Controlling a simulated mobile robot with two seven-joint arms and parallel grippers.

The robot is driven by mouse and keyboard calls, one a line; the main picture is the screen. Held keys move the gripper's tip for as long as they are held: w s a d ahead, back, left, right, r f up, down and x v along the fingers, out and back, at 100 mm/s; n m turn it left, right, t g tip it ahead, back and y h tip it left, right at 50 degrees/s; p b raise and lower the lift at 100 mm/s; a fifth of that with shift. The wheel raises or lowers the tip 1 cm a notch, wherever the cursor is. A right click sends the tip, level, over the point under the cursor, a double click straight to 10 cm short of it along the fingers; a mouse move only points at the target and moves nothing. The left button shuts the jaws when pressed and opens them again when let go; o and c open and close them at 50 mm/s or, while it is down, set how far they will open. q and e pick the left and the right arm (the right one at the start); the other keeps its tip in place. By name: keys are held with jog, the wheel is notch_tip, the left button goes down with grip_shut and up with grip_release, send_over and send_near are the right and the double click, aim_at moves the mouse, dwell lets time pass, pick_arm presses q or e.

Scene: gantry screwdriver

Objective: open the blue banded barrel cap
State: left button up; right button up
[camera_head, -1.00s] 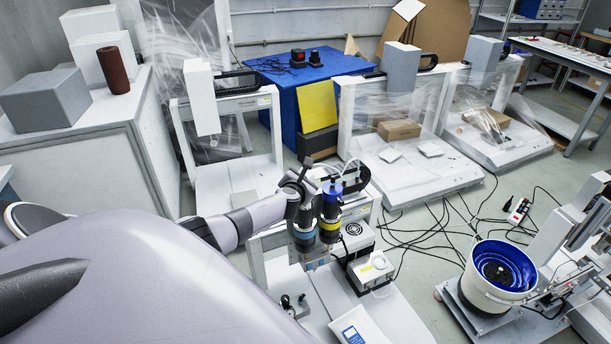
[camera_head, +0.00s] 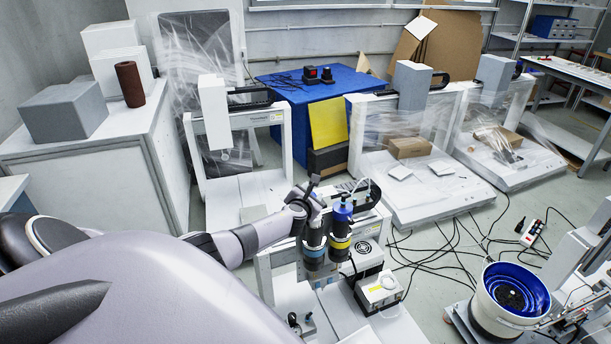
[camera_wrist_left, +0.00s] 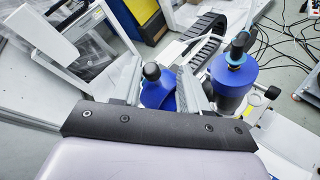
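Two barrels stand side by side on a white gantry machine in the head view. The left one, the blue banded barrel (camera_head: 314,247), has a light-blue band; the right one, the yellow banded barrel (camera_head: 340,238), has a blue cap. My left gripper (camera_head: 309,196) is over the blue banded barrel and hides its top in that view. In the left wrist view, its blue cap (camera_wrist_left: 158,95) with a black knob sits between the two fingers (camera_wrist_left: 162,82). I cannot tell whether both fingers press on it. The other blue cap (camera_wrist_left: 234,75) is outside the right finger. My right gripper is not in view.
A white box-shaped device (camera_head: 380,291) stands close to the right of the barrels. A white bowl with a blue inside (camera_head: 511,290) is at the lower right. Black cables (camera_head: 440,243) lie on the floor between them. Wrapped gantry machines (camera_head: 420,180) stand behind.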

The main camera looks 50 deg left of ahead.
pick_arm(q)
jog(key=s+d+r+p, duration=0.1)
jog(key=s+r+p, duration=0.2)
jog(key=s+r, duration=0.2)
jog(key=shift+s+d, duration=0.2)
jog(key=shift+d, duration=0.2)
dwell(0.4)
jog(key=shift+r+p, duration=0.15)
jog(key=shift+p, duration=0.25)
jog(key=v, duration=0.7)
dwell(0.4)
